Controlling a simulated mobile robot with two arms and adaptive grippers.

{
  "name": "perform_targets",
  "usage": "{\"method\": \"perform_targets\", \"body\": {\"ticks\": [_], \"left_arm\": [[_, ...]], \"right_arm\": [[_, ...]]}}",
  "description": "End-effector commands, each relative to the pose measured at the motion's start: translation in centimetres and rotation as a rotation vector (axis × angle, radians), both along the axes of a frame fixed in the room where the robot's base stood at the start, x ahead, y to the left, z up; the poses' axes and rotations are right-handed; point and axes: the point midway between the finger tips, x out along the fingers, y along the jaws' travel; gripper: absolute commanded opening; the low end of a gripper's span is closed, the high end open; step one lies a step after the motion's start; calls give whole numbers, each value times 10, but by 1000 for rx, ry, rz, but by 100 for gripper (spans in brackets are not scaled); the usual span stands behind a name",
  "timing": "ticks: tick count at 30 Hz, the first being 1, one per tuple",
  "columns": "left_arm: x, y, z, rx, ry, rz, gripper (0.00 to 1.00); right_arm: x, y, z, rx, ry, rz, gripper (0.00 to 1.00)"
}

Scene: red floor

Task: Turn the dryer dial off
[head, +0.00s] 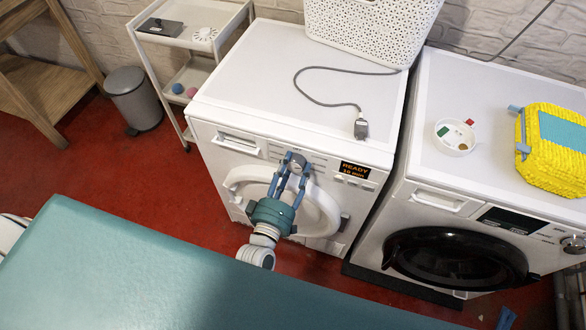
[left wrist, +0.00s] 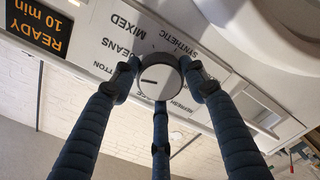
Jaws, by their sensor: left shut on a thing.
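The white dryer (head: 240,85) stands in the middle of the head view, its door partly hidden by my left arm. Its lit display (head: 355,170) reads "READY 10 min"; it also shows in the left wrist view (left wrist: 40,25). The round dial (left wrist: 158,78) has a dark mark on its left side in the left wrist view, among labels such as MIXED, SYNTHETIC and REFRESH. My left gripper (head: 293,163) is at the dial, its fingers closed around the rim. The fingers hide part of the dial and some labels. My right gripper does not show.
A second machine (head: 455,105) with a black door stands right, bearing a small dish (head: 455,137) and a yellow box (head: 553,160). A white basket (head: 370,30) and grey cable (head: 330,103) lie on the dryer. A teal surface (head: 150,270) fills the front; red floor (head: 100,165) is clear left.

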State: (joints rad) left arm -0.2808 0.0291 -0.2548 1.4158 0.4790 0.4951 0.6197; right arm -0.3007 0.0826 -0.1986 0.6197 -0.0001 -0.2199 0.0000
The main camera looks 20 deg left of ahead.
Motion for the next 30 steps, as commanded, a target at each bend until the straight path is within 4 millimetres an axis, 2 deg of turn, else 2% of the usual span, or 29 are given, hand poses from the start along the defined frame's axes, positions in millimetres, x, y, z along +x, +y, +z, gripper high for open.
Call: {"method": "perform_targets", "body": {"ticks": [1,30], "left_arm": [[-4,-3,-9,-42,19,-8,18],[-3,-6,-6,-955,49,-9,18]], "right_arm": [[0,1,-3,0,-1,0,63],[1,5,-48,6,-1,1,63]]}}
